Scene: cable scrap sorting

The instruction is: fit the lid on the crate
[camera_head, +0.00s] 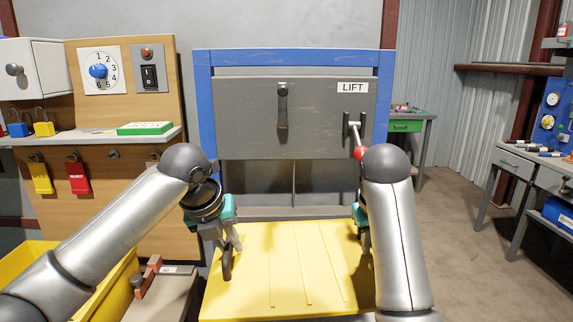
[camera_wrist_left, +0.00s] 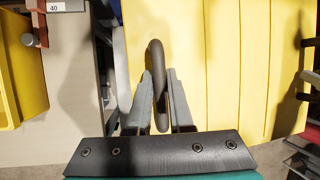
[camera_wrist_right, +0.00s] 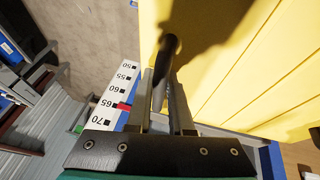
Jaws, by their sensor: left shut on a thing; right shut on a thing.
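The lid (camera_head: 275,268) is a yellow ribbed panel, lying about level in front of me in the head view. My left gripper (camera_head: 228,258) is shut on the dark handle at its left edge; the left wrist view shows this handle (camera_wrist_left: 156,62) between the fingers. My right gripper (camera_wrist_right: 160,92) is shut on the dark handle (camera_wrist_right: 165,50) at the lid's right side; my right arm mostly hides it in the head view. An open yellow crate (camera_head: 105,285) stands at lower left, partly behind my left arm. Whether anything supports the lid is hidden.
A blue-framed grey cabinet (camera_head: 203,115) with a LIFT label (camera_head: 352,87) stands behind the lid. A red clamp (camera_head: 148,275) sits between crate and lid. A scale (camera_wrist_right: 115,90) with a red marker lies near my right gripper. Benches stand at right.

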